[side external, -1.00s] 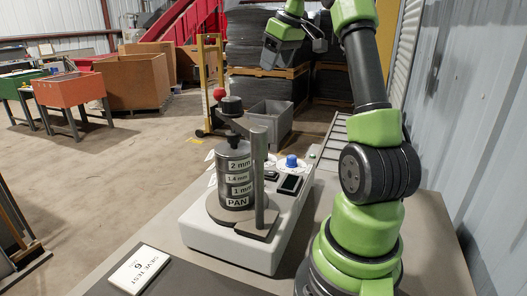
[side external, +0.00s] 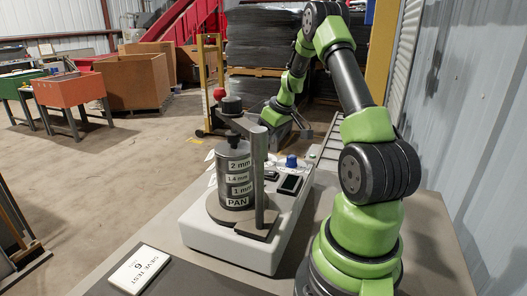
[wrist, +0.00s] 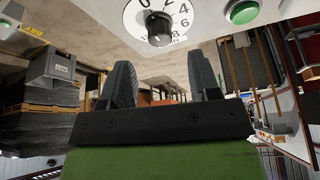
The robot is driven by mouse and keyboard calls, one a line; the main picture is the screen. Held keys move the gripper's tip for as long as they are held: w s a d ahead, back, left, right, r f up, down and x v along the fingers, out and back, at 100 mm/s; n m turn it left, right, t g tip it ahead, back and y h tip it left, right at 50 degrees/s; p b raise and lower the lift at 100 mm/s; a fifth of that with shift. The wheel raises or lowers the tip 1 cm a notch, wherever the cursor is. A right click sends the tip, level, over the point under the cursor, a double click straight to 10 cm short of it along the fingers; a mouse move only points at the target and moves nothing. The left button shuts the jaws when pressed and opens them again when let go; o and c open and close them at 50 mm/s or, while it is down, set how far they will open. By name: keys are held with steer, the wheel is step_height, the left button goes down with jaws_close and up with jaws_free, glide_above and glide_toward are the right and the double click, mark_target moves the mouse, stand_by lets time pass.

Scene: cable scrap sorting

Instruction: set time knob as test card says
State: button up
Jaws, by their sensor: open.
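The test card (side external: 140,270) lies flat at the front left in the side view and reads "SIEVE TEST" with a 6. In the wrist view the knob (wrist: 158,29) looks dark, on a white dial (wrist: 133,18) with 0, 2, 4, 6 and 8 visible. I cannot make out its pointer setting. My gripper (wrist: 163,84) is open and empty, its fingers apart and clear of the knob. In the side view it hangs just behind and above the knob, partly hidden.
The sieve stack (side external: 236,175), labelled 2 mm, 1.4 mm, 1 mm and PAN, stands on the white shaker base (side external: 240,252) under a clamp post (side external: 259,185). A dark display (side external: 290,184) sits near the knob. A green button (wrist: 243,12) shows beside the dial.

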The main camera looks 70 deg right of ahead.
steer(key=x, duration=0.6)
steer(key=shift+w, duration=0.1)
steer(key=c, duration=0.9)
